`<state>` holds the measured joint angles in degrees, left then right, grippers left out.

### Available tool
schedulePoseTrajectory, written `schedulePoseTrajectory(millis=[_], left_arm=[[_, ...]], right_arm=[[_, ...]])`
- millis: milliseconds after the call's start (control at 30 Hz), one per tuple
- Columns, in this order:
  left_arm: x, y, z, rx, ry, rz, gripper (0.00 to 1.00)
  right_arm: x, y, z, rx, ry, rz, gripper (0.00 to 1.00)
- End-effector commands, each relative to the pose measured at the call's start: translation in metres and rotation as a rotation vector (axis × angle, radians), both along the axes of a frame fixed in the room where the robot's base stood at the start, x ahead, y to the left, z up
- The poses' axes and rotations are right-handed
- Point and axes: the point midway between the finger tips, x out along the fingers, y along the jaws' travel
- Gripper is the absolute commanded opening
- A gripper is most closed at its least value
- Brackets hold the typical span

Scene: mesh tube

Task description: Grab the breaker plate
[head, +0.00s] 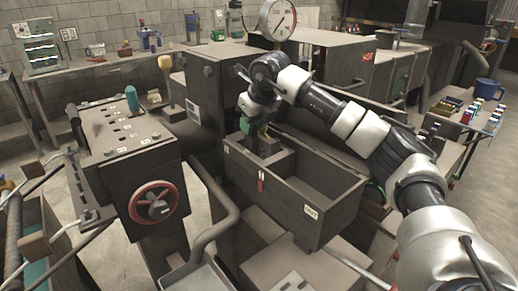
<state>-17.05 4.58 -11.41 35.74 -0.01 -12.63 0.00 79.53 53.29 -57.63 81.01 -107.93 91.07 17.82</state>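My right arm reaches in from the lower right, and its wrist bends down over the dark metal box (335,222). My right gripper (258,130) points down at the back left part of this open-topped box. Something green shows around its fingertips, and I cannot tell whether it is part of the gripper or a separate thing. The gap between the fingers is too small and dark to read. I cannot make out the breaker plate for certain. My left gripper is not in view.
A machine with a red handwheel (153,202) stands left of the box. A pressure gauge (278,20) rises behind my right wrist. A curved pipe (222,215) runs close to the box's left side. A side table (455,125) with small items stands at the right.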

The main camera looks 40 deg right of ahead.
Motion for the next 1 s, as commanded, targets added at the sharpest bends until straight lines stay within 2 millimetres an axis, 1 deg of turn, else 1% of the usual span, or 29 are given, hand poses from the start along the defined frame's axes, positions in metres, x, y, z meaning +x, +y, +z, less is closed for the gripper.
schedulePoseTrajectory(millis=[200,267,433,1000], left_arm=[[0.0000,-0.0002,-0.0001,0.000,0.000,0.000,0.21],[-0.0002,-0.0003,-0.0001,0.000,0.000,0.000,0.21],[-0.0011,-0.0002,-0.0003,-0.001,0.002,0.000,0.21],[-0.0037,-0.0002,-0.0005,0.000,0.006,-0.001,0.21]], right_arm=[[0.0005,0.0002,-0.0014,0.000,0.000,0.000,0.34],[0.0004,0.0002,-0.0013,0.000,0.000,0.000,0.26],[0.0003,0.0002,-0.0011,0.001,0.000,0.000,0.00],[0.0002,0.0001,-0.0008,0.001,0.000,0.000,0.00]])
